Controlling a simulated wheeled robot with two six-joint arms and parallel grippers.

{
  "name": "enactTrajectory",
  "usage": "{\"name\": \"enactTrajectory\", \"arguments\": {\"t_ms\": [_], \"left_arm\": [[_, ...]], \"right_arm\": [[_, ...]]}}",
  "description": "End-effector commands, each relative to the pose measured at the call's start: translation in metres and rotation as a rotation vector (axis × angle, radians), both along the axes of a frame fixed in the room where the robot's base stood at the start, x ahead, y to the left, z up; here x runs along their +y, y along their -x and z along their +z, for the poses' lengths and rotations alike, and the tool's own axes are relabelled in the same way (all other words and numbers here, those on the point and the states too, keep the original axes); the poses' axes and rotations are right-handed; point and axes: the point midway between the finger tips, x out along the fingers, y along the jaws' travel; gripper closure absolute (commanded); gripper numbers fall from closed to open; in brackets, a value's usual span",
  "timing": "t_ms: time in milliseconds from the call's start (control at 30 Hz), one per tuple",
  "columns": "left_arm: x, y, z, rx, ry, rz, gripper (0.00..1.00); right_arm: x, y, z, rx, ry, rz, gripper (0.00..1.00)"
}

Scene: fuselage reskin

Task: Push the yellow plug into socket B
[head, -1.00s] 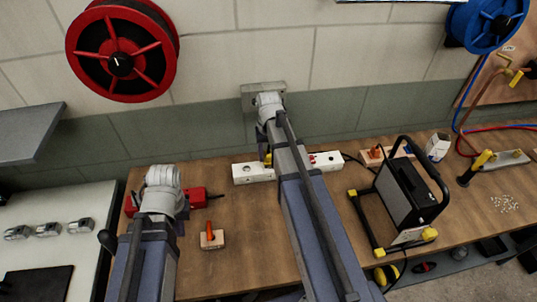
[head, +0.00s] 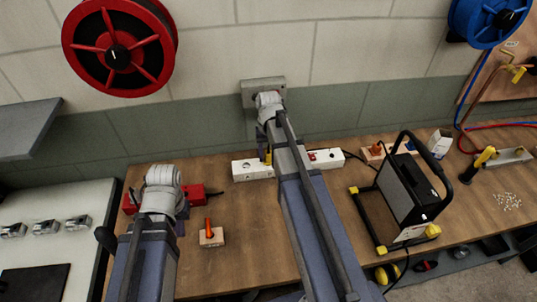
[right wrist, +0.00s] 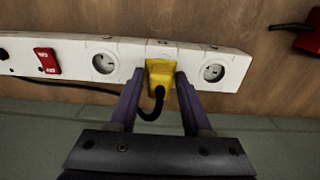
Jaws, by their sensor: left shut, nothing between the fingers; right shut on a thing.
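The yellow plug (right wrist: 160,80) is between the fingers of my right gripper (right wrist: 160,92), which is shut on it. It is against or just in front of the white socket strip (right wrist: 205,53), between two open round sockets, one on each side (right wrist: 104,62) (right wrist: 213,72). It covers the place behind it, so I cannot tell how deep it sits. A black cable runs from the plug. Socket letters are not readable. In the head view, the plug (head: 268,158) shows partly beside my right arm. My left gripper (head: 181,222) is shut and empty, mostly hidden by its arm.
The strip has a red switch (right wrist: 46,61). A red tool (head: 196,193) and a wooden block with an orange handle (head: 211,236) lie near my left gripper. A black-framed unit with yellow feet (head: 407,192) stands to the right. Bare bench lies in front of the strip.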

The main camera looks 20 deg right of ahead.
Motion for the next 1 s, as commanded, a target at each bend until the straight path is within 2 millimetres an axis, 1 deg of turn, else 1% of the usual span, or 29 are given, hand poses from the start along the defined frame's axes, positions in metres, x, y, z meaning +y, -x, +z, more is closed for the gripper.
{"name": "enactTrajectory", "arguments": {"t_ms": [600, 633, 933, 1000], "left_arm": [[0.000, 0.000, -0.013, 0.000, 0.000, 0.000, 1.00], [0.000, 0.000, -0.013, 0.000, 0.000, 0.000, 1.00], [0.000, 0.000, -0.012, 0.000, 0.000, 0.000, 1.00], [0.000, 0.000, -0.012, 0.000, 0.000, 0.000, 1.00]], "right_arm": [[0.000, 0.000, -0.013, 0.000, 0.000, 0.000, 1.00], [0.000, 0.000, -0.013, 0.000, 0.000, 0.000, 0.50], [0.000, 0.000, -0.012, 0.000, 0.000, 0.000, 0.16], [0.000, 0.000, -0.012, 0.000, 0.000, 0.000, 0.16]]}}
